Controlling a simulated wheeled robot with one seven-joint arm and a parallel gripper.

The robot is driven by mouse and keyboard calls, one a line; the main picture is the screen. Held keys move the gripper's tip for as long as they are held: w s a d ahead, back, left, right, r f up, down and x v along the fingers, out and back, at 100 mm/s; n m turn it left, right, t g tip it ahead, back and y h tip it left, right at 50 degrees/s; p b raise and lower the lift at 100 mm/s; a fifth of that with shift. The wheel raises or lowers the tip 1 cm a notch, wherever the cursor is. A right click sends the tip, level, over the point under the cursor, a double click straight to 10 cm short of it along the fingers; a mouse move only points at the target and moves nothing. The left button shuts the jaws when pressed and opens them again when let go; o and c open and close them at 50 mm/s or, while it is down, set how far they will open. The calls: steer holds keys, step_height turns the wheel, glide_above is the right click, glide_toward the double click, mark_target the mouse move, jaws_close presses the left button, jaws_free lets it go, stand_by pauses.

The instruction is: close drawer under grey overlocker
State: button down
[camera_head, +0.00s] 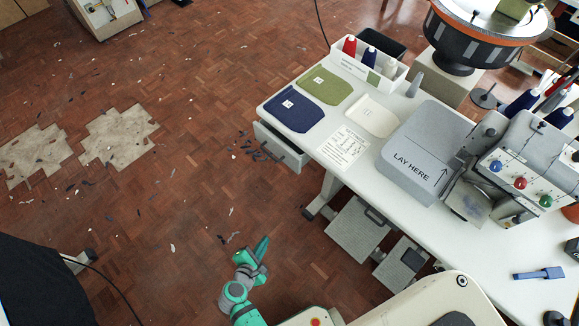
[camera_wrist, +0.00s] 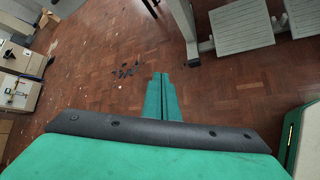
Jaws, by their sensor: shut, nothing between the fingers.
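The grey overlocker (camera_head: 515,170) with coloured thread knobs stands on the white table, at the right in the head view. A light grey drawer (camera_head: 268,145) with a dark bar handle (camera_head: 282,156) sticks out from under the table's left end; its inside is mostly hidden by the tabletop. My gripper (camera_head: 262,248) is shut and empty, low over the floor, in front of the drawer and well apart from it. Its closed fingers also show in the wrist view (camera_wrist: 161,97), pointing away over bare floor. The drawer is not clearly seen in the wrist view.
The white table (camera_head: 310,159) carries cloth pieces, a spool box (camera_head: 365,75) and a grey "LAY HERE" block (camera_head: 425,150). A table leg (camera_head: 328,190) and foot pedals (camera_head: 357,228) stand below. The parquet floor to the left is open, with scattered scraps and bare patches (camera_head: 118,137).

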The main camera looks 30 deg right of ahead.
steer(key=w+d+r+n+h, duration=0.35)
steer(key=w+r+h, duration=0.2)
steer(key=w, duration=0.35)
steer(key=g+h, duration=0.1)
steer(key=h, duration=0.3)
glide_toward(296, 160)
steer(key=shift+n, duration=0.25)
steer(key=x, duration=0.6)
steer(key=shift+d+f, duration=0.2)
steer(key=shift+w, duration=0.15)
